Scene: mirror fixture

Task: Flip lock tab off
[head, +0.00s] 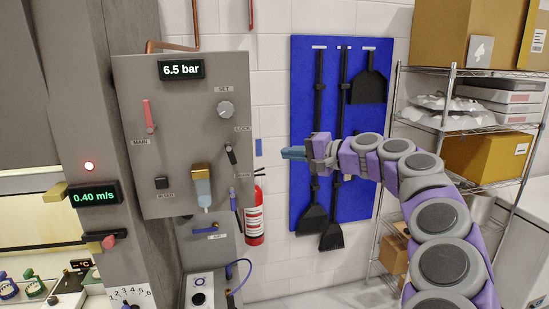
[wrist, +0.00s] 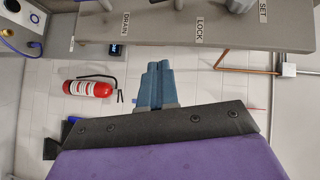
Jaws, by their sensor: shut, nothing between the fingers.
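The lock tab (head: 230,153) is a small dark lever on the right part of a grey panel (head: 184,137), just below the LOCK label (head: 242,128). It slants in the head view. In the wrist view a dark piece (wrist: 178,4) at the top edge, between the DRAIN and LOCK labels, looks like this tab, mostly cut off. My gripper (head: 292,153) is right of the panel, apart from the tab at about its height in the picture. Its blue fingers (wrist: 157,76) are together and empty, pointing towards the panel's side.
The panel also carries a red MAIN lever (head: 149,115), a SET knob (head: 226,108), a 6.5 bar display (head: 181,69) and a gold-topped bowl (head: 202,185). A fire extinguisher (head: 254,215) hangs below right. A blue tool board (head: 301,95) is behind my gripper.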

